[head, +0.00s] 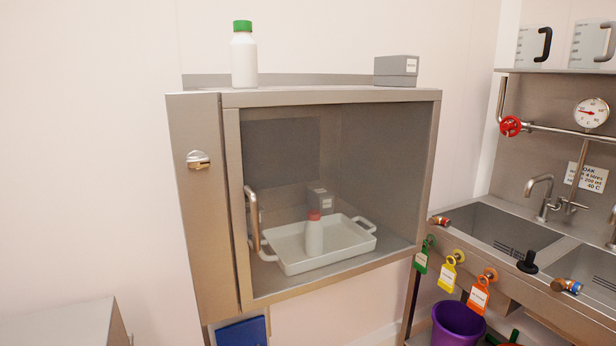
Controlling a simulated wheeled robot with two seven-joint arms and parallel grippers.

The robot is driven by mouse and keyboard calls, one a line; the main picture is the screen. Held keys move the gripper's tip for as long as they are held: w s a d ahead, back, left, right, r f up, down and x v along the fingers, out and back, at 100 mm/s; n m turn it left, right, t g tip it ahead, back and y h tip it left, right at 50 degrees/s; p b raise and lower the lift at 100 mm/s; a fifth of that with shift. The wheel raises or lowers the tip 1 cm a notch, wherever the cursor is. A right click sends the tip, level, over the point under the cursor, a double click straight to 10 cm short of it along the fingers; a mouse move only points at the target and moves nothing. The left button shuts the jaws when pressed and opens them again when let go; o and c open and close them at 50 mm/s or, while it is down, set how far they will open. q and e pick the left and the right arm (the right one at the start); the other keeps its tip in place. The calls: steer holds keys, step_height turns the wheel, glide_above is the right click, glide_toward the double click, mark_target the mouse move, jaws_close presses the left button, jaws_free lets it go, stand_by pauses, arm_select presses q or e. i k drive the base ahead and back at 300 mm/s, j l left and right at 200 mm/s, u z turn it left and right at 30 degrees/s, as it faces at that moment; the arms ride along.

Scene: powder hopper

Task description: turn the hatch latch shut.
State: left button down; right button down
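A small latch (198,160), silver on top with a brassy lower part, sits on the metal panel left of the hatch opening. Its lever looks roughly level, but it is too small to tell its exact turn. The steel hatch (335,97) is a box with a wide front. An upright copper-toned handle (253,220) stands at the left side of the opening. The inside shows clearly; I cannot tell whether a clear door covers it. Neither of my grippers is in view.
In the hatch a white tray (290,267) holds a red-capped bottle (314,237) and a grey box (320,196). A green-capped bottle (244,58) and grey box (397,70) stand on top. A sink (490,222) is at right. Space before the latch is clear.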

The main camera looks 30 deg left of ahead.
mark_target(195, 159)
steer(key=u, duration=0.45)
steer(key=j+u, duration=0.15)
steer(key=u, duration=0.3)
steer(key=k+j+u, duration=0.1)
steer(key=u, duration=0.35)
